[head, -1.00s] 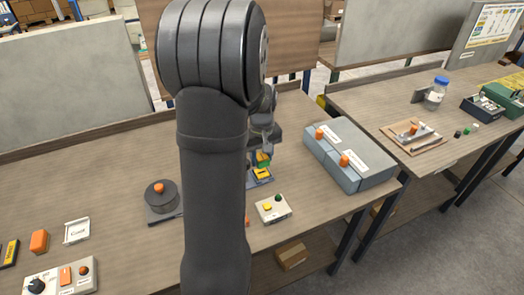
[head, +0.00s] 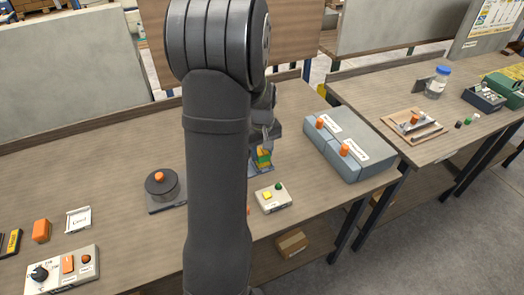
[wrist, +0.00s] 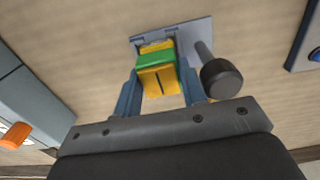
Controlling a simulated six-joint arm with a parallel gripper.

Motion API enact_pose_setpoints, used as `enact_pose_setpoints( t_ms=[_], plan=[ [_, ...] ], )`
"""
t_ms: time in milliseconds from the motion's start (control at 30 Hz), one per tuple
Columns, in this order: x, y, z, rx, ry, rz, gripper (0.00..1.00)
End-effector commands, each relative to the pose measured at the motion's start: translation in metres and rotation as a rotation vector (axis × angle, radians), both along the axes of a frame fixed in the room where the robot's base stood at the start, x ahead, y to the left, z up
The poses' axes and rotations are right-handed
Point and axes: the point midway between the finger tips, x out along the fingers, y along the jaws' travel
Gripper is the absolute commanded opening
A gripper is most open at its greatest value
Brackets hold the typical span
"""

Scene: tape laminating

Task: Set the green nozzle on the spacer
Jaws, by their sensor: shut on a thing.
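The green nozzle (wrist: 155,60) shows in the wrist view as a green band between my two blue-grey fingers. My gripper (wrist: 158,68) is shut on it. A yellow slotted block (wrist: 160,82) lies on the near side of the green band, and more yellow shows beyond it. Which yellow part is the spacer I cannot tell. A grey base plate (wrist: 192,35) lies under and behind them. In the head view the green and yellow parts (head: 264,158) show small beside my arm, over the plate. Whether the nozzle touches the part below is hidden.
A dark knob (wrist: 221,78) on a grey rod stands close to the right finger. A button box (head: 273,198) stands in front of the plate, and a grey box with orange knobs (head: 348,145) to its right. A dark round pot (head: 162,185) stands to the left.

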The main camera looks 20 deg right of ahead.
Motion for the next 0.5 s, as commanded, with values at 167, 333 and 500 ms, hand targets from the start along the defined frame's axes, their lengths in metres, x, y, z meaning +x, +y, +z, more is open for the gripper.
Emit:
enact_pose_setpoints(
  t_ms=[167, 333, 500],
  plan=[
    [0.0002, 0.0000, 0.0003, 0.000, -0.001, 0.000, 0.12],
    [0.0002, 0.0000, -0.0006, 0.000, 0.000, 0.000, 0.12],
    [0.0001, 0.0000, -0.0032, 0.000, 0.000, 0.000, 0.12]
  ],
)
